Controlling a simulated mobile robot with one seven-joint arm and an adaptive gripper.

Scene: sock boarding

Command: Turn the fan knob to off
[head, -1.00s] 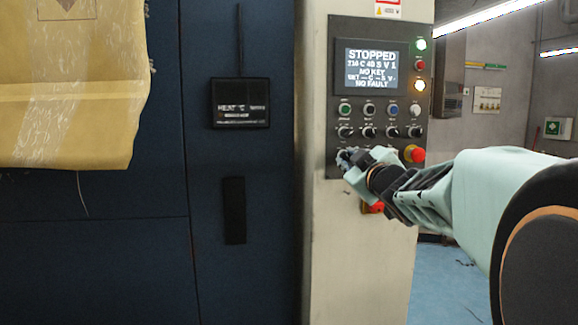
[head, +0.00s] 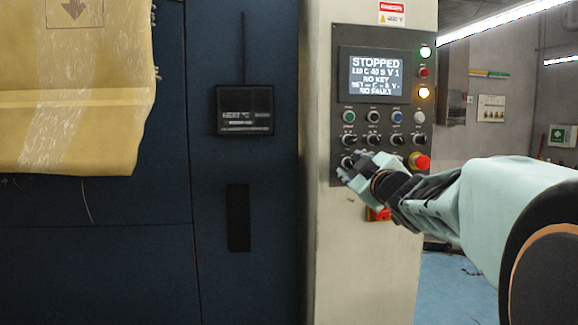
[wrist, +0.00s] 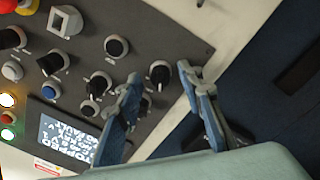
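The grey control panel (head: 337,95) on a pale column carries rows of buttons and dark knobs. Labels are too small to tell which knob is the fan knob. My gripper (head: 346,170) is at the panel's lower left, beside a dark knob (head: 347,161) in the bottom row. In the wrist view my gripper (wrist: 160,72) has its two fingers apart, with a black knob (wrist: 159,74) appearing between the tips. Contact cannot be told. My gripper and arm hide part of the bottom row in the head view.
The display (head: 372,75) reads STOPPED. A red mushroom button (head: 421,162) sits at the panel's lower right, close above my arm. A red switch (head: 378,214) is below the panel. A dark blue cabinet (head: 160,240) stands left. Another round knob (wrist: 117,46) is near the fingers.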

